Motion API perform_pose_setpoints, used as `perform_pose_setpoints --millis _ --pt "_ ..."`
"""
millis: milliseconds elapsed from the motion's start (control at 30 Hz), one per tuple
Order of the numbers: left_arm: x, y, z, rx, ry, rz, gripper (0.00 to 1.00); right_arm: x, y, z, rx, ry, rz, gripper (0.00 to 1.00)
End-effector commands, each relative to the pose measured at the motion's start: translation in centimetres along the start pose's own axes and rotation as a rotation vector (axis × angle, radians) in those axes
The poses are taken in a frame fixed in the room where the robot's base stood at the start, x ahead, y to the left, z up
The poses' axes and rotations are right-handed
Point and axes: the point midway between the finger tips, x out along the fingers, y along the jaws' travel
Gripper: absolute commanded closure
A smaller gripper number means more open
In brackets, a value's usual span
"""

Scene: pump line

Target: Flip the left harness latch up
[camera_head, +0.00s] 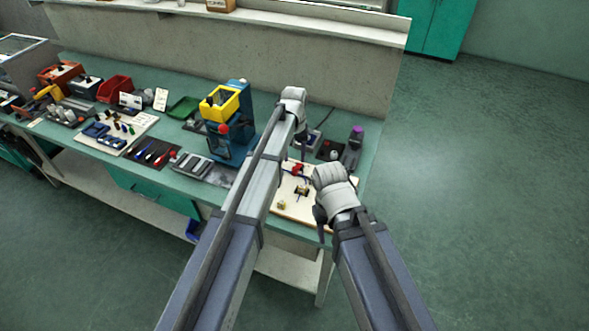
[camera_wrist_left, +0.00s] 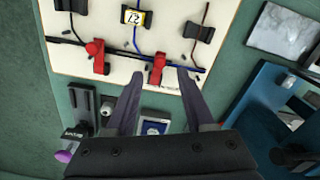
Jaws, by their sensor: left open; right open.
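A pale harness board (camera_head: 290,208) lies on the bench under my arms. Two red latches show on it in the left wrist view: one at picture right (camera_wrist_left: 157,68), one at picture left (camera_wrist_left: 96,57). That view is turned round, so the picture-right one is the left latch; a red latch also shows in the head view (camera_head: 297,168). My left gripper (camera_wrist_left: 160,75) is open, its fingertips on either side of the left latch, with no clear contact. Whether the latches are up or down is hard to tell. My right gripper (camera_head: 321,228) is open and low at the board's right side.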

Motion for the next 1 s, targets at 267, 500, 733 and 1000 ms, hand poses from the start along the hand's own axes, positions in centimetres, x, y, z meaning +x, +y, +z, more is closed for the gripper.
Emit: perform_pose_setpoints --millis 267,500,733,1000 --pt "4.1 0.0 0.0 0.0 0.0 0.0 0.46 4.0 -0.4 -0.2 0.0 0.0 0.0 0.5" --pt "4.6 0.0 0.0 0.0 0.0 0.0 0.46 4.6 -0.4 -0.3 0.0 0.0 0.0 0.5" --pt "4.5 0.0 0.0 0.0 0.0 0.0 0.52 4.5 -0.4 -0.3 0.0 0.0 0.0 0.5" --pt "4.5 0.0 0.0 0.0 0.0 0.0 0.82 4.5 -0.4 -0.3 0.0 0.0 0.0 0.5"
